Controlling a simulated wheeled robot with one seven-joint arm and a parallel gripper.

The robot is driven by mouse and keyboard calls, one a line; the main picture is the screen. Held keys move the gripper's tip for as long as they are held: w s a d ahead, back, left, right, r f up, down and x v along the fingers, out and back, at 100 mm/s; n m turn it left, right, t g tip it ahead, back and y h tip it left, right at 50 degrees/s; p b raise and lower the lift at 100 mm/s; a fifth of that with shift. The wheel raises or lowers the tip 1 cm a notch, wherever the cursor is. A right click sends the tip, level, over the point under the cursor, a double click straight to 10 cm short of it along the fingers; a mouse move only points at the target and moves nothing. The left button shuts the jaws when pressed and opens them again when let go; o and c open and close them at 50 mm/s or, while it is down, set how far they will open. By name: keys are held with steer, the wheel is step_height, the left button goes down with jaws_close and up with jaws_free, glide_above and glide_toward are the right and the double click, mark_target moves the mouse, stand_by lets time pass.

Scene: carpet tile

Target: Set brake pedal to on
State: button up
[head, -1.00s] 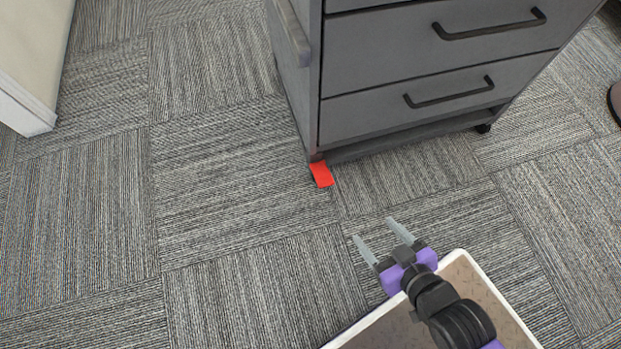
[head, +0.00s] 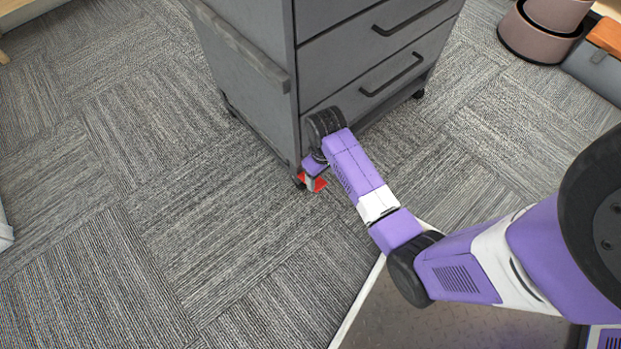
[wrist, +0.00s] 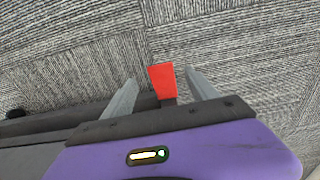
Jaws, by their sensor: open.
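The red brake pedal (head: 313,183) sticks out at the bottom front corner of the grey drawer cabinet (head: 250,100), close to the floor. In the wrist view the pedal (wrist: 162,80) lies between the two finger lines, nearer the right finger. My gripper (wrist: 161,88) is open, with one grey finger on each side of the pedal and a gap to each. In the head view my gripper (head: 312,178) is at the pedal, and my wrist and arm hide part of it and of the cabinet's lower front. I cannot tell whether a finger touches the pedal.
The cabinet stands on castors (head: 418,94) and has dark drawer handles (head: 393,75). Brownish round objects (head: 540,30) and a grey box (head: 597,68) stand at the upper right. The carpet (head: 130,200) left of the cabinet is clear.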

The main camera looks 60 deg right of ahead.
mark_target(321, 186)
steer(key=shift+w+f+b, duration=0.1)
steer(key=shift+f+b, duration=2.3)
steer(key=shift+f, duration=1.45)
jaws_close()
